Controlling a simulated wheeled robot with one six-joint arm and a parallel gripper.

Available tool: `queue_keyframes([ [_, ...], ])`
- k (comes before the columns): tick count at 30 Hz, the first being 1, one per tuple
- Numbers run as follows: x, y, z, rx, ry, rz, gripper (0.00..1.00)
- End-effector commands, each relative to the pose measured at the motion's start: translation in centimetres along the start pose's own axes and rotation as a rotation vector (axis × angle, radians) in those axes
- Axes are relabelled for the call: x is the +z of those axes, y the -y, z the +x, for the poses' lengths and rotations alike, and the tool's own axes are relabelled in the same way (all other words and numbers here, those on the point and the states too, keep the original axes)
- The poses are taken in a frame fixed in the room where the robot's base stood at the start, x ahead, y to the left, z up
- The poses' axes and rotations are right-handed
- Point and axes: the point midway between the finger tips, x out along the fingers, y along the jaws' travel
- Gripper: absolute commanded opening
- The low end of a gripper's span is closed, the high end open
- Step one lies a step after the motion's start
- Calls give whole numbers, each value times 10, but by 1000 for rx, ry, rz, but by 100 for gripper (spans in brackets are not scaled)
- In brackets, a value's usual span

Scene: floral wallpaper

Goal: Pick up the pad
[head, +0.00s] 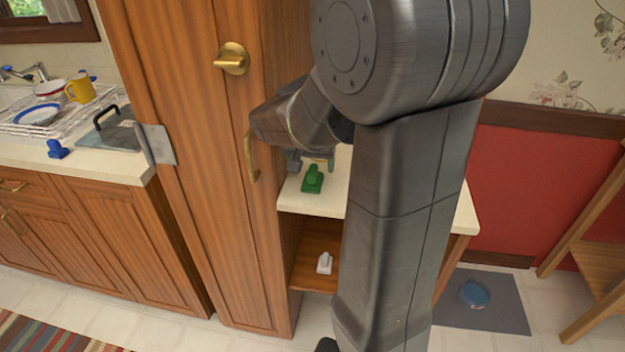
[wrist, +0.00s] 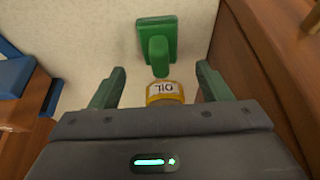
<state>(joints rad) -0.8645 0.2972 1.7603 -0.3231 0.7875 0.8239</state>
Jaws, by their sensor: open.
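I cannot tell for certain which thing is the pad. A green block with a raised handle (head: 312,179) lies on the cream counter beside the tall wooden cabinet, and is the likeliest match. In the wrist view the green block (wrist: 157,42) lies just ahead of my open gripper (wrist: 161,72), roughly centred between the fingers. A yellow-capped bottle or jar marked OIL (wrist: 165,92) stands between the fingers, its lower part hidden by the gripper body. In the head view my gripper is mostly hidden behind my arm.
A similar blue piece (head: 57,150) lies on the left counter near a dish rack (head: 60,118). A white one (head: 324,263) sits on the lower shelf. The tall cabinet (head: 190,120) stands close beside my arm. A wooden wall (wrist: 270,70) borders the right in the wrist view.

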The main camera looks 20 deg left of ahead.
Motion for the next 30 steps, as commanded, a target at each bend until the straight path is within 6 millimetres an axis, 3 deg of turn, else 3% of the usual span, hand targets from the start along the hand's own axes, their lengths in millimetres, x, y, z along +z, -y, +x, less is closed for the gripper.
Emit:
queue_keyframes([
  [12,-1,0,47,2,3,-1,71],
  [22,-1,0,54,-1,1,0,71],
  [30,-1,0,54,-1,1,-1,22],
])
